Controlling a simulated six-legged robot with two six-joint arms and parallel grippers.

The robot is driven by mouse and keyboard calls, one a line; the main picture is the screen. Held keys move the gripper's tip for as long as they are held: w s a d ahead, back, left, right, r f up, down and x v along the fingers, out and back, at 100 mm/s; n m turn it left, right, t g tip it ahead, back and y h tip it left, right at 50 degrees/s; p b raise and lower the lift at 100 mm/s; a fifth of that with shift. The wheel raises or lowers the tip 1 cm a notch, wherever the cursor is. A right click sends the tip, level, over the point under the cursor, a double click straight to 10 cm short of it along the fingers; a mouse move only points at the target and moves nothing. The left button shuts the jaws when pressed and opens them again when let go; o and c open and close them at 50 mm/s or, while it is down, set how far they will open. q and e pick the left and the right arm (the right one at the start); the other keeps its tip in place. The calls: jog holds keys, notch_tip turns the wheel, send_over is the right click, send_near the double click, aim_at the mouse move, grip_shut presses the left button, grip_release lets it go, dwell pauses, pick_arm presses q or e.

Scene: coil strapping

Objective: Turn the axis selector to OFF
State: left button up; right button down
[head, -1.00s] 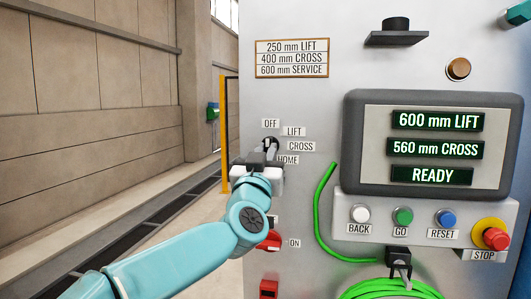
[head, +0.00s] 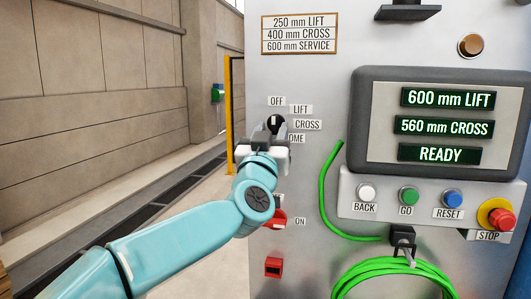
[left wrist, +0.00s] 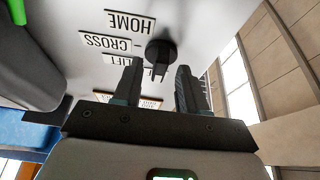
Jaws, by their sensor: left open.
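The axis selector (head: 275,123) is a small black knob on the grey panel, with OFF, LIFT, CROSS and HOME labels around its upper and right sides. In the left wrist view the selector (left wrist: 161,52) appears just beyond the fingertips, with the labels upside down. My left gripper (head: 263,134) is in front of and just below the selector in the head view, partly hiding it and the HOME label. The left wrist view shows its two dark fingers (left wrist: 160,68) apart, with nothing held between them. I cannot tell which label the selector points to. My right gripper is not in view.
A display (head: 445,125) reads 600 mm LIFT, 560 mm CROSS and READY. Below it are several buttons and a red STOP button (head: 500,218). A red switch (head: 277,219) marked ON sits below my left gripper. A green cable (head: 330,200) hangs to its right.

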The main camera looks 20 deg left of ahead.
pick_arm(q)
jog(key=b+v, duration=0.5)
jog(key=v, duration=1)
jog(key=shift+s, duration=0.3)
jog(key=shift+f, duration=0.1)
